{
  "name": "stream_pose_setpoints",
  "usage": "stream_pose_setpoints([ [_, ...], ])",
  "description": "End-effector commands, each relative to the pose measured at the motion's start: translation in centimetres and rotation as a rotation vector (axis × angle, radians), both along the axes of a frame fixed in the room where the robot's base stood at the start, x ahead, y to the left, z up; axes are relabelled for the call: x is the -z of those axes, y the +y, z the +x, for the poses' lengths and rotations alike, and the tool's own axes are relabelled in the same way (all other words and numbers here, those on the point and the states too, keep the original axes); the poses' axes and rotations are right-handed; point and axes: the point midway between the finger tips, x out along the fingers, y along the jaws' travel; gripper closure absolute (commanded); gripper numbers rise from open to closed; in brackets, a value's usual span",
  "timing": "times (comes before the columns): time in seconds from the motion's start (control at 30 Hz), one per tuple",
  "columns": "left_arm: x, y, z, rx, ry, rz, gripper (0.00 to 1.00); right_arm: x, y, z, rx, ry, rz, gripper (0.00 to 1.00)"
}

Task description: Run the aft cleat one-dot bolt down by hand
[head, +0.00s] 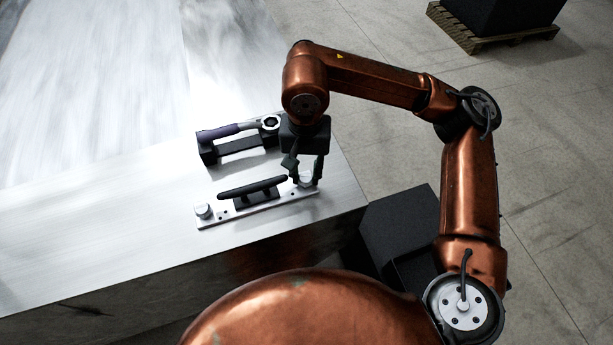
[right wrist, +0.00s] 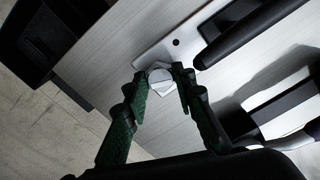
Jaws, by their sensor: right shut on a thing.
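A black cleat (head: 252,190) is mounted on a pale metal plate (head: 238,213) on the bench. A silver bolt (head: 306,178) is at the plate's right end, and it also shows in the right wrist view (right wrist: 161,79). One dark dot shows on the plate beside this bolt in the wrist view. My right gripper (head: 304,176) points down and is shut on this bolt's head, one finger on each side. Another silver bolt (head: 203,210) is at the plate's left end. The bolt's shank and seat are hidden. My left gripper is out of view.
A ratchet wrench (head: 232,130) with a purple handle lies on a black holder (head: 208,153) behind the cleat. The bench (head: 100,230) is clear to the left. A black bin (head: 400,225) stands below the bench's right edge. A pallet (head: 480,40) is far off.

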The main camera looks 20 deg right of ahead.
Motion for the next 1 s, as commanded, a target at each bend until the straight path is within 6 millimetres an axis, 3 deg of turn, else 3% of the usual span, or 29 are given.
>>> stream_pose_setpoints([
  [0.4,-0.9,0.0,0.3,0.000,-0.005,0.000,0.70,0.0,0.2,0.0,0.573,0.000,0.005,0.97],
  [0.87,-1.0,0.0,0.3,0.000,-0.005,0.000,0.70,0.1,0.1,0.0,0.674,0.001,0.003,0.97],
  [1.0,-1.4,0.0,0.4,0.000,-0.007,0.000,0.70,0.0,0.1,0.0,0.837,0.002,0.002,0.97],
])
